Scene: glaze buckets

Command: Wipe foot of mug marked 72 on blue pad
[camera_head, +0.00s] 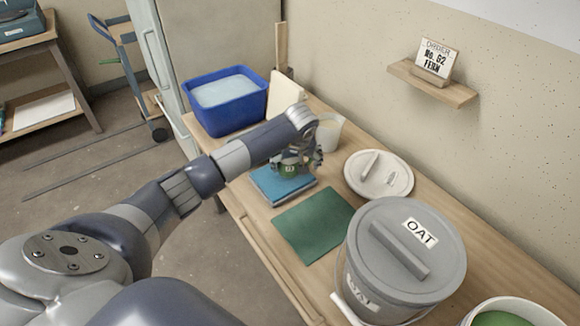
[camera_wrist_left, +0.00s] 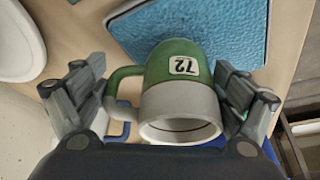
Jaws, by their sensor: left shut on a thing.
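The mug marked 72 (camera_wrist_left: 185,75) is green on one part and bare grey on the other, with a handle on its left in the wrist view. Its number appears upside down there, and its grey end faces the camera. My left gripper (camera_head: 298,160) is shut on the mug, with fingers on both sides of it in the wrist view (camera_wrist_left: 165,98). In the head view the mug (camera_head: 288,171) is mostly hidden by the gripper. The blue pad (camera_head: 280,188) lies on the table below; I cannot tell whether the mug touches it. My right gripper is not in view.
A blue tub (camera_head: 225,105) of pale liquid stands behind, and a whitish jug (camera_head: 329,133) is beside the gripper. A green mat (camera_head: 313,224), a pale lid (camera_head: 395,180) and a grey OAT bucket (camera_head: 390,270) are nearer. A sign stands on a wall shelf (camera_head: 435,85).

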